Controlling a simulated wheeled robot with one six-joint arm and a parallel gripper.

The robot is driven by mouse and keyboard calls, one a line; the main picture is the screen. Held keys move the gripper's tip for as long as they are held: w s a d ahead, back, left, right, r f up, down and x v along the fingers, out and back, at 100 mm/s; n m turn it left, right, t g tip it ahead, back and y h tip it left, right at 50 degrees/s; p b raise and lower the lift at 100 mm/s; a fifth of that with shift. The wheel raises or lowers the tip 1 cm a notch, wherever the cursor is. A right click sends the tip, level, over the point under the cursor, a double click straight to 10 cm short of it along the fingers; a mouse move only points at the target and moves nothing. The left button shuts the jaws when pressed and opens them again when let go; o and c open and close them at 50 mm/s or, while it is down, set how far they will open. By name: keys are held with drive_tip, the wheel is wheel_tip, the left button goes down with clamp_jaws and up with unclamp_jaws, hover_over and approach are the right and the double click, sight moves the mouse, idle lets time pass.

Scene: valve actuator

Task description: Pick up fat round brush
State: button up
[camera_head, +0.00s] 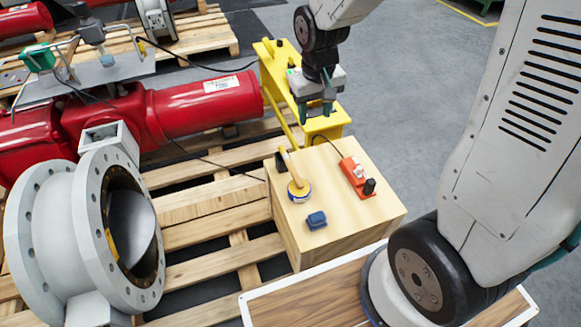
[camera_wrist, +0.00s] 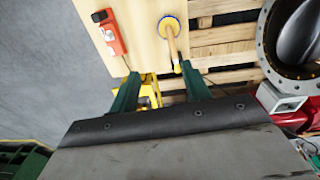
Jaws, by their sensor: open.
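The fat round brush (camera_head: 298,187) is on top of a light wooden box (camera_head: 335,217), with a pale wooden handle and a round blue-rimmed head. In the wrist view the brush (camera_wrist: 170,34) is ahead of the fingers, its handle pointing back toward the right fingertip. My gripper (camera_head: 316,113) is above the box's far side, near the yellow stand, beyond the brush in the head view. In the wrist view its two green fingers (camera_wrist: 160,71) are spread apart with nothing between them. Whether the right finger touches the handle cannot be told.
An orange tool (camera_head: 356,177) and a small blue object (camera_head: 316,220) share the box top. A yellow stand (camera_head: 325,125) is behind the box. A red actuator (camera_head: 200,108) and grey flanged valve (camera_head: 90,232) rest on wooden pallets at left. Grey floor lies open at right.

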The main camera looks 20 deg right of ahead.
approach(296, 175)
drive_tip(key=shift+n+g, duration=0.3)
drive_tip(key=f, duration=0.9)
drive_tip(key=shift+w+d+f, duration=0.15)
drive_tip(key=shift+w+f, duration=0.05)
drive_tip(key=shift+f, duration=0.25)
drive_tip(key=shift+c, duration=0.2)
clamp_jaws()
